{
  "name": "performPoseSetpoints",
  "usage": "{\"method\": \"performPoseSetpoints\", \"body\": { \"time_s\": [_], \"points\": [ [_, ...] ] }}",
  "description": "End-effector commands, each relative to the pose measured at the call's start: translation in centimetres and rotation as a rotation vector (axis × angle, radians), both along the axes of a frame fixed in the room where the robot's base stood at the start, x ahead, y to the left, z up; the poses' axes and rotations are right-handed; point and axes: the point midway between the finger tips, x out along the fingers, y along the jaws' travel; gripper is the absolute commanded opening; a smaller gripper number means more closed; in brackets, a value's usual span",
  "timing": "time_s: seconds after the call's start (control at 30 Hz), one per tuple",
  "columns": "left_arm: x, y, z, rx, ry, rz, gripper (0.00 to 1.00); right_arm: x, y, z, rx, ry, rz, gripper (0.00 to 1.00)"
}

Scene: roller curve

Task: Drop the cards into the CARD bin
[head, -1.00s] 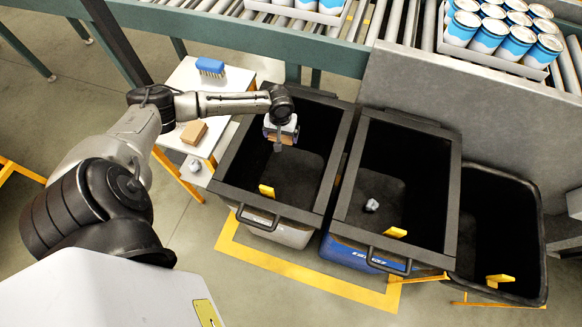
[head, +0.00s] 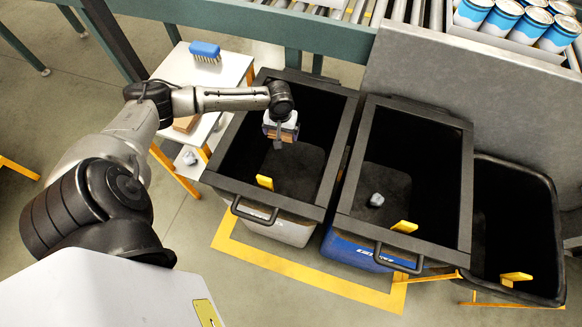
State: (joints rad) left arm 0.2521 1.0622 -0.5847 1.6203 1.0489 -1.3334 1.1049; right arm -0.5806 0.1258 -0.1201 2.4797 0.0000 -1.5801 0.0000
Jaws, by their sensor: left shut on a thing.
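My left gripper (head: 281,127) hangs over the left bin (head: 250,188), pointing down. It is shut on a small brown thing (head: 279,134), which looks like cards or cardboard; only part of it shows below the fingers. It is held above the dark floor of the bin, inside the rim. This bin has a black upper frame and a pale lower body. The print on its front is too small to read, so I cannot tell which bin is the CARD bin. My right gripper is not in view.
The middle bin (head: 355,225) has a blue body and holds a crumpled grey lump (head: 376,199). A black bin (head: 555,240) stands at the right. A white table (head: 236,68) at the left carries a blue brush (head: 205,51) and a brown block (head: 186,124). The conveyor runs behind.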

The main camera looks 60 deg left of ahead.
Motion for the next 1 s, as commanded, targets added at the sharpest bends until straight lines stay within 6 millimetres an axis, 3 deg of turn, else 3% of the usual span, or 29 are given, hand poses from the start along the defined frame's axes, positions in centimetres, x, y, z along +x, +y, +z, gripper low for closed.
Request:
{"method": "performPoseSetpoints", "body": {
  "time_s": [0.1, 0.13, 0.2, 0.43, 0.57, 1.0],
  "points": [
    [0.0, 0.0, 0.1, 0.000, 0.000, 0.000, 0.70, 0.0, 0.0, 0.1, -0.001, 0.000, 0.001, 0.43],
    [0.0, 0.0, 0.1, 0.000, 0.000, 0.000, 0.95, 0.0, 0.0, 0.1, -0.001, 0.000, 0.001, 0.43],
    [0.0, 0.0, 0.1, 0.000, 0.000, 0.000, 1.00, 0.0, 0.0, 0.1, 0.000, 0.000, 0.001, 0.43],
    [0.0, 0.0, 0.2, 0.000, 0.000, 0.000, 1.00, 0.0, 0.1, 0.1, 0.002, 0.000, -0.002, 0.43],
    [0.0, 0.0, 1.2, 0.001, -0.001, 0.000, 1.00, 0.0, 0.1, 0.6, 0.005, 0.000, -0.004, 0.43],
    [0.0, 0.1, 9.6, 0.001, -0.001, -0.001, 1.00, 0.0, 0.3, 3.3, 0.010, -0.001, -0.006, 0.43]
  ]
}}
